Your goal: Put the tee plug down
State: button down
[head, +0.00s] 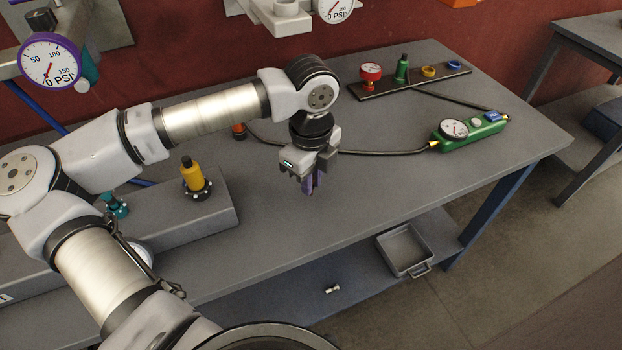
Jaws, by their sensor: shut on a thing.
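My gripper (306,178) points down over the middle of the grey workbench (400,190). It is shut on a purple piece, the tee plug (309,185), which shows between and just below the fingers. The fingers hide most of the plug, so its full shape is not clear. I cannot tell whether its lower end touches the bench top or hangs just above it.
A hose curves behind my gripper to a green gauge device (469,131) at the right. A dark strip with coloured parts (415,82) lies at the back. A yellow fitting (192,174) stands on a grey block at the left. A grey tray (405,250) is on the lower shelf. Bench around my gripper is clear.

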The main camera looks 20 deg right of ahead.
jog(key=shift+f, duration=0.7)
jog(key=shift+f+b, duration=0.3)
jog(key=shift+b, duration=0.2)
jog(key=shift+f, duration=0.2)
jog(key=c, duration=1.4)
grip_release()
jog(key=shift+r, duration=0.1)
